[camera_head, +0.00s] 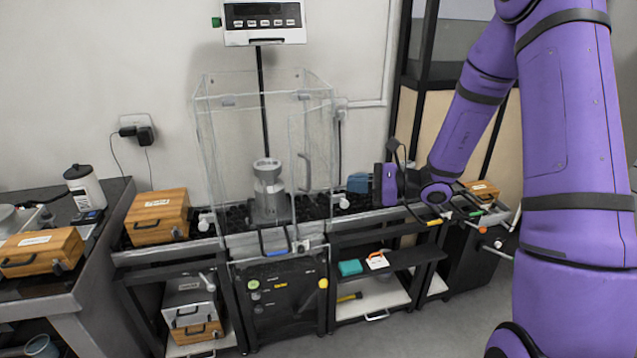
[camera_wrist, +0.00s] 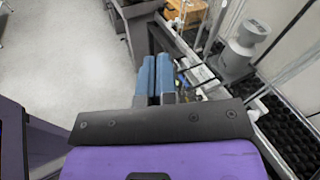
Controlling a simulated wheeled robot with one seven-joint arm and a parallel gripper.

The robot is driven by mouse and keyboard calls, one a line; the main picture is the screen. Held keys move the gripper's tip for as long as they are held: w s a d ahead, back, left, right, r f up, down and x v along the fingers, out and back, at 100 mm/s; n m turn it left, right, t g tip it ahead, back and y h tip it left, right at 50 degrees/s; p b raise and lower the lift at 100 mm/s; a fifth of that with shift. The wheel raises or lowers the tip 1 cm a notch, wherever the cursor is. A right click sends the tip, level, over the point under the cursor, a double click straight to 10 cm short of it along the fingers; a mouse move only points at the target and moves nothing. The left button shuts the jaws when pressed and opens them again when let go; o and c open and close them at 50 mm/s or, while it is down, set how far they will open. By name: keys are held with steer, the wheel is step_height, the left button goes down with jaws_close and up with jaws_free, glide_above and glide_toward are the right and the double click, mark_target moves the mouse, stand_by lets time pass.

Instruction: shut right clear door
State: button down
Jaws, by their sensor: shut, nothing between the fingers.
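The clear-walled case (camera_head: 222,135) stands on the middle table and also shows at the right of the wrist view. Its right clear door (camera_head: 317,125) has a curved grey handle (camera_head: 305,172). The door panel seems to stand out at an angle toward the front, but transparent edges overlap and the exact gap cannot be told. My gripper (camera_head: 352,183) is to the right of the case, blue fingers pointing toward it. The fingers are together and empty in the wrist view (camera_wrist: 156,62). No contact with the door shows.
A grey metal weight (camera_head: 268,192) stands inside the case. A wooden box (camera_head: 157,217) is left of it. A display (camera_head: 263,22) on a pole rises behind. Teal and orange-handled items lie on the shelf below. Open floor (camera_wrist: 60,70) lies in front of the tables.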

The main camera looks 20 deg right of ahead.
steer(key=w+d+f+m+t+h, duration=0.2)
steer(key=w+d+f+m+t, duration=0.2)
steer(key=d+f+m, duration=0.15)
glide_toward(299, 176)
steer(key=x, duration=0.3)
steer(key=shift+a+f, duration=0.15)
steer(key=shift+a, duration=0.2)
steer(key=shift+a, duration=0.1)
steer(key=x, duration=0.9)
steer(key=shift+w+d, duration=0.25)
steer(key=shift+w, duration=0.05)
steer(key=shift+w+a+r, duration=0.1)
steer(key=shift+w+a, duration=0.1)
steer(key=shift+w, duration=0.35)
steer(key=shift+w+a+r, duration=0.15)
steer(key=shift+w+a, duration=0.1)
steer(key=shift+w, duration=0.25)
